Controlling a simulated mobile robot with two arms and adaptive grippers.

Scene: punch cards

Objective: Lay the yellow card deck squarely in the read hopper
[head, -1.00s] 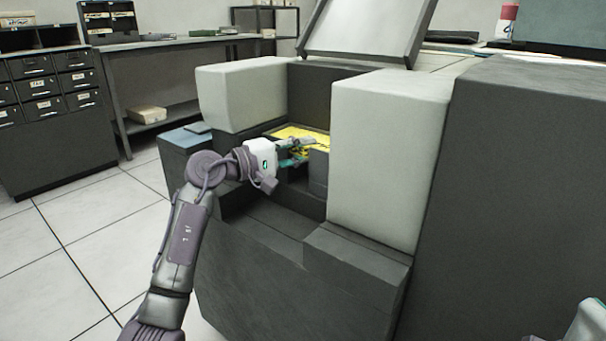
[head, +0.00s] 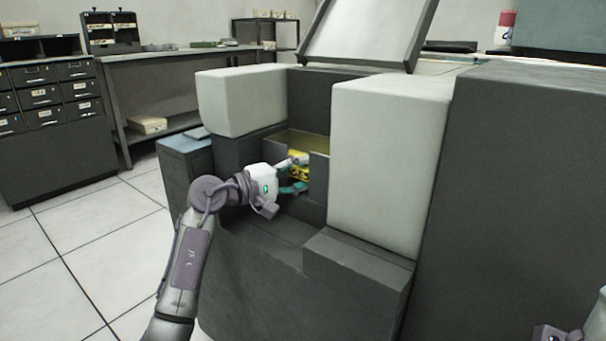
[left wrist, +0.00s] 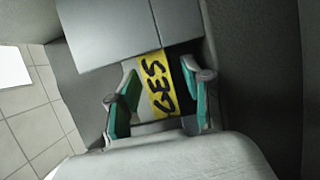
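The yellow card deck (head: 300,173) sits low in the read hopper (head: 318,170), the dark recess between two pale blocks. It is partly hidden by the hopper wall and my fingers. In the left wrist view its yellow face (left wrist: 160,88) shows black lettering. My left gripper (head: 294,174) is at the hopper's front opening, fingers on either side of the deck. In the wrist view the fingers (left wrist: 160,100) stand apart, with a small gap beside the deck; the gripper looks open. Whether the deck lies fully square is hidden. The right gripper's fingers are out of view.
Pale blocks (head: 242,100) and (head: 388,165) flank the recess. A tilted panel (head: 368,30) rises behind. A tall dark cabinet (head: 520,190) stands at right. A drawer cabinet (head: 55,150) and bench (head: 175,70) are at left, with clear floor (head: 80,230) between.

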